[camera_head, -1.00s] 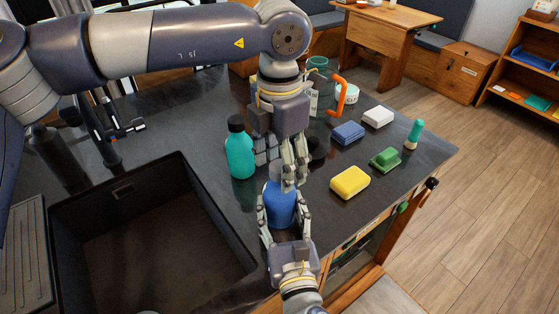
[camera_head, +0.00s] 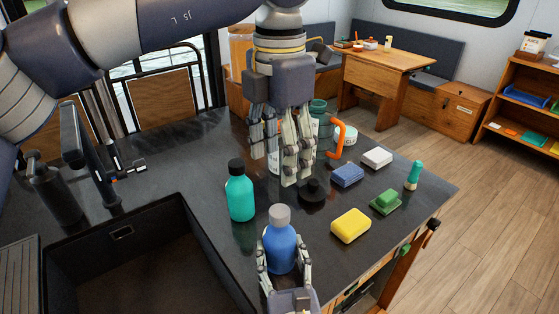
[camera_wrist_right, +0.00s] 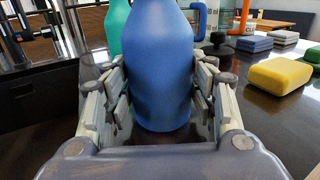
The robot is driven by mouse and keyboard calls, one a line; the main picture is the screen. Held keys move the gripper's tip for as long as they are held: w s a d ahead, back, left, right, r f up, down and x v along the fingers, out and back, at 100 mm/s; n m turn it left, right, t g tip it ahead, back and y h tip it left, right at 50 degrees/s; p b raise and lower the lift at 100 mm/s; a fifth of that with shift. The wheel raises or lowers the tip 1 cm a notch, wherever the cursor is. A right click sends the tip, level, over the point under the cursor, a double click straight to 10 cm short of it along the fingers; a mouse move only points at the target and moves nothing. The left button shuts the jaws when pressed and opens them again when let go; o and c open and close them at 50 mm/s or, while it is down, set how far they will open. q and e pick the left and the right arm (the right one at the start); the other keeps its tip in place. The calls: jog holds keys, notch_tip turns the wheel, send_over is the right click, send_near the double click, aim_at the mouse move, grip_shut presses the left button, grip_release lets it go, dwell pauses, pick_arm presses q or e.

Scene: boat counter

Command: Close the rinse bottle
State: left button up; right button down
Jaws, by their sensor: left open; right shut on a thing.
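The blue bottle (camera_head: 280,248) stands upright near the front of the counter, with a grey cap (camera_head: 279,215) on top. I cannot tell how tight the cap sits. My right gripper (camera_head: 283,262) is shut around the bottle's body from the near side; its fingers flank the blue body (camera_wrist_right: 160,70) in the right wrist view, where the cap is out of frame. My left gripper (camera_head: 281,160) is open and empty, fingers pointing down, above and beyond the cap and apart from it.
A teal bottle (camera_head: 240,195) with a black cap stands left of the blue one. A black knobbed object (camera_head: 313,191), yellow sponge (camera_head: 350,226), blue block (camera_head: 347,175) and green brush (camera_head: 386,201) lie to the right. The sink (camera_head: 130,265) opens at the left.

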jog(key=c, duration=0.6)
grip_release()
jog(key=shift+s, duration=0.1)
jog(key=s, duration=0.4)
jog(key=s+d, duration=0.1)
jog(key=s, duration=0.2)
jog(key=s+d, duration=0.1)
jog(key=s, duration=0.3)
jog(key=shift+s+d, duration=0.1)
jog(key=shift+s, duration=0.25)
